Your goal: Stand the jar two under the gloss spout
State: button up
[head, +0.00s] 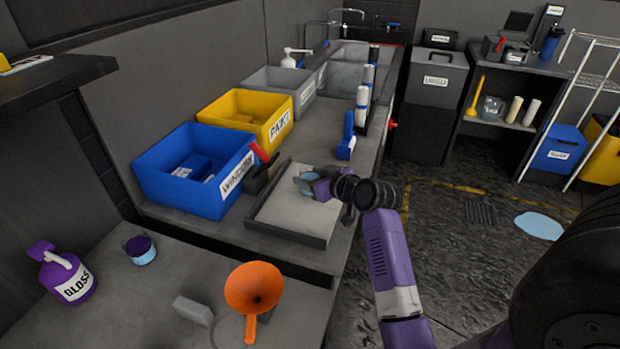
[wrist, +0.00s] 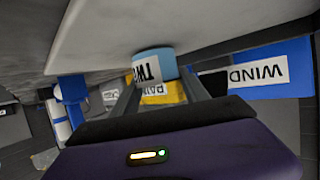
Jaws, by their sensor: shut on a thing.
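My gripper (head: 312,186) is shut on a light blue jar (head: 309,176) over the far part of a shallow tray. In the wrist view the jar (wrist: 152,62) sits between the fingertips (wrist: 157,88), its white label reading TWO upside down. I cannot tell whether the jar touches the tray. The spout points right. A light blue jar with dark purple contents (head: 140,251) stands on the bench right of the bottle.
The dark-rimmed tray (head: 285,238) lies right of the blue WINDOW bin (head: 180,196). A red-handled tool (head: 262,160) is between them. An orange funnel (head: 254,288) and a grey block (head: 193,311) are on the near bench. The bench between bottle and funnel is mostly clear.

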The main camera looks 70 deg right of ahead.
notch_tip(320, 180, up, 20)
jog(key=shift+p, duration=0.4)
